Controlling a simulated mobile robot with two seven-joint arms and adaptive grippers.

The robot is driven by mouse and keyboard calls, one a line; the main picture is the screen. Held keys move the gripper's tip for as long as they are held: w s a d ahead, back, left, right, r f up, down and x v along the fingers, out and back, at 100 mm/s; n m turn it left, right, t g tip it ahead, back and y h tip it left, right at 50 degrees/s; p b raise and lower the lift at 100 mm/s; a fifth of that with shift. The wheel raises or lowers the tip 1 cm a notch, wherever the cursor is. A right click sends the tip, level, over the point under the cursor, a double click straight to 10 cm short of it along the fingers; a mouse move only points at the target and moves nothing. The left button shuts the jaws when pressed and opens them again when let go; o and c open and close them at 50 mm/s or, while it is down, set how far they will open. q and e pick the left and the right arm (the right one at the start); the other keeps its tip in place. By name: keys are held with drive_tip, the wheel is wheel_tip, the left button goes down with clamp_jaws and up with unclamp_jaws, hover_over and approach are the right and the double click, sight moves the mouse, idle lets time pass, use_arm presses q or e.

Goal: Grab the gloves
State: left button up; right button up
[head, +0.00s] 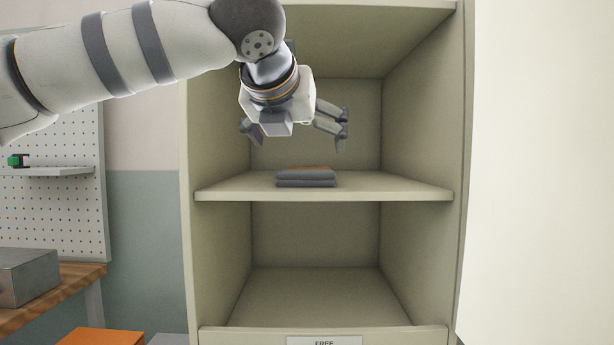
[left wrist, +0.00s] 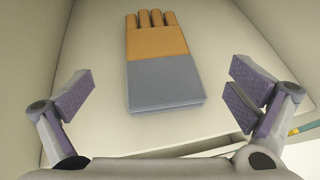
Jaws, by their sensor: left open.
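The gloves (head: 306,181) lie folded in a flat stack on the middle shelf of a beige cabinet, near its front edge. In the left wrist view the gloves (left wrist: 163,70) show orange fingers and a grey cuff, with the cuff toward my gripper. My left gripper (head: 298,140) is open and empty, above the gloves inside the cabinet opening. In the left wrist view its fingers (left wrist: 160,100) stand wide apart, one to each side of the cuff, and do not touch it. My right gripper is not in view.
The cabinet's middle shelf (head: 400,190) is otherwise bare, with side walls close to left and right. The lower compartment (head: 310,295) is empty, with a label (head: 324,341) below it. A pegboard (head: 55,200) and a wooden bench (head: 60,290) with a grey box (head: 28,275) stand at left.

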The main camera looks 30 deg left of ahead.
use_arm(q)
drive_tip(key=x, duration=1)
drive_tip(key=shift+w+a+f, duration=0.15)
drive_tip(key=shift+f, duration=0.2)
drive_tip(key=c, duration=1.1)
